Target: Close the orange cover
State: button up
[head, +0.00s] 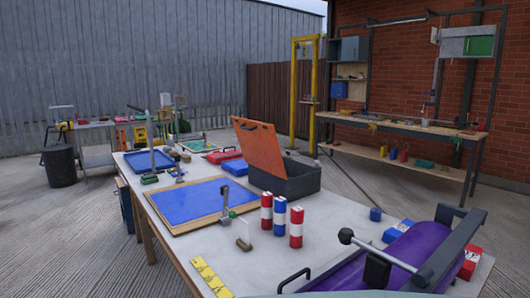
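The orange cover (258,145) is a flat lid with a slot-like cut-out near its top edge. It is hinged on a dark grey box (300,184) on the work table and stands raised, tilted back to the left. The box is open at the top; what lies inside is hidden. My gripper is not in view.
Red-and-white and blue-and-white cylinders (281,216) stand just in front of the box. A blue framed board (190,203) lies to its left. A purple roller-like device (400,262) with dark bars fills the near right of the table (225,262). A shelved workbench (400,128) stands behind.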

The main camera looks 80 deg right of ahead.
aim_at(258, 141)
jog(key=z, duration=2.3)
jog(key=k+j, duration=0.1)
jog(key=j, duration=1.4)
jog(key=i+j, duration=0.15)
jog(key=j, duration=0.45)
jog(key=i+j+z, duration=0.1)
jog(key=i+j, duration=0.7)
jog(key=j, duration=0.25)
jog(key=i+l+z, duration=0.15)
jog(key=i+l, duration=0.55)
jog(key=i, duration=0.15)
